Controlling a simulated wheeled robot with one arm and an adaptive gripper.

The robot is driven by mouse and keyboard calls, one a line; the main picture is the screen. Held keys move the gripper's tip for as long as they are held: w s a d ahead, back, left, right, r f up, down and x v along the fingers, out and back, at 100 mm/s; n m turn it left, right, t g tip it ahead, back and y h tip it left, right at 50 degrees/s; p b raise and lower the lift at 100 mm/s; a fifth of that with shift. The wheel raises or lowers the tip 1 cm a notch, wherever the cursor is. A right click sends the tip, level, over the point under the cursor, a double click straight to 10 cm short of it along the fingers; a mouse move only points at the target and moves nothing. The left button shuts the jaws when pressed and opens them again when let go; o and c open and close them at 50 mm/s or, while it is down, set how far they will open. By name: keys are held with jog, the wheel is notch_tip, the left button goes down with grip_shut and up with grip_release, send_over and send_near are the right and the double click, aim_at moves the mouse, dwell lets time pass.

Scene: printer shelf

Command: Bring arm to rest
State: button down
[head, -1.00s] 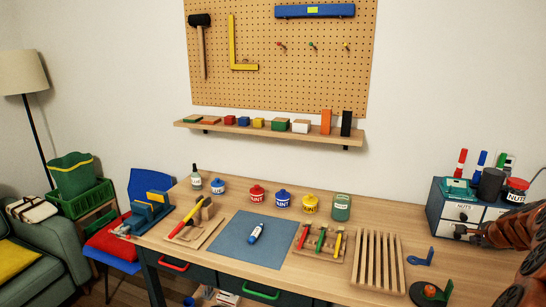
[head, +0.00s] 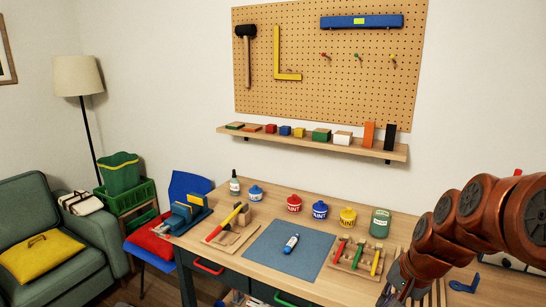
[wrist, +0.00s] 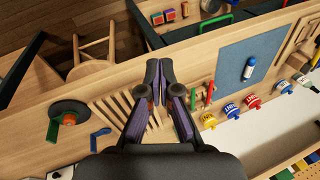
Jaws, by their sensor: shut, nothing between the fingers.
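My gripper (wrist: 155,82) is shut and empty in the wrist view. It hangs over the workbench (wrist: 90,87), above the slatted wooden rack (wrist: 118,108) and close to the tool holder with red and green handles. In the head view my gripper (head: 393,292) shows at the lower right, in front of the slatted rack, which it mostly hides. My copper-coloured arm covers the bench's right end.
A blue mat (head: 270,252) with a blue-and-white bottle (head: 291,243) lies mid-bench. Several paint pots (head: 320,209) stand behind it. A shelf (head: 300,137) with blocks hangs below the pegboard (head: 300,90). A stool (wrist: 97,55) stands by the bench.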

jog(key=s+a+f+n+g+h, duration=0.1)
jog(key=s+a+n+g, duration=0.1)
jog(key=s, duration=1)
jog(key=s+a+f+n+g+h, duration=0.1)
jog(key=s+a+n, duration=0.3)
jog(key=s, duration=0.8)
jog(key=shift+s+a+n+g, duration=0.25)
jog(key=shift+s+n+g, duration=0.15)
jog(key=shift+n+g, duration=0.45)
